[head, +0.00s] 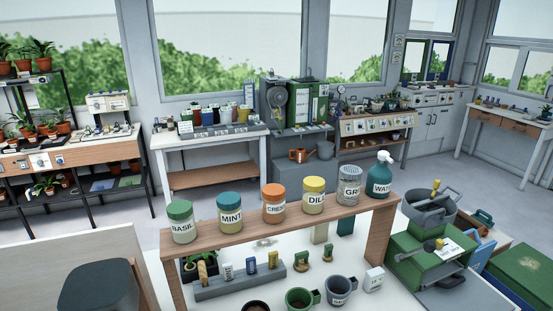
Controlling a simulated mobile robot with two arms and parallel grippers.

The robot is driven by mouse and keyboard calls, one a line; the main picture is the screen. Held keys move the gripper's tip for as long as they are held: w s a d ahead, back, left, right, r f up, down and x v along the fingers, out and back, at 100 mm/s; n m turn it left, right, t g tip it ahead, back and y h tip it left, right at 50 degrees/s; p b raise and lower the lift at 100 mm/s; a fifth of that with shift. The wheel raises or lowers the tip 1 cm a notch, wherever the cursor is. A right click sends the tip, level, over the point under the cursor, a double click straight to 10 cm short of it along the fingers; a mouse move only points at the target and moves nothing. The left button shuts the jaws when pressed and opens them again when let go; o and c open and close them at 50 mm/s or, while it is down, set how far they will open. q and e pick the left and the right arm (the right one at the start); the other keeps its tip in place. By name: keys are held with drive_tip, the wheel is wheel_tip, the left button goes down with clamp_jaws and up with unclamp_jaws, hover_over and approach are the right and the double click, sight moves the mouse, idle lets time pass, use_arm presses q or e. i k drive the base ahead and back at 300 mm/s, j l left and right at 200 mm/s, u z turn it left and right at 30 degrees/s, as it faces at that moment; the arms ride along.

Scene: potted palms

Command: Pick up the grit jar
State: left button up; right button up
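The grit jar (349,187) stands upright on the raised wooden shelf (255,226), toward its right end. It is grey with a grey lid that looks perforated, and its label reads "GRI" with the rest turned out of sight. The cream jar with an orange lid, the dill jar (313,196) with a yellow lid, and others stand in a row to its left. A dark teal spray bottle (379,176) marked "WAT" stands close on its right. Neither of my grippers shows in the head view.
The basil jar (181,222) and mint jar (230,213) stand at the shelf's left end. Below the shelf are a grey rack (240,283) of small items and mugs (338,290). Green boxes (425,262) and a grey tub (430,208) crowd the right.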

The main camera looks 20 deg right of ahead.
sight(348, 191)
drive_tip(key=z, duration=1.4)
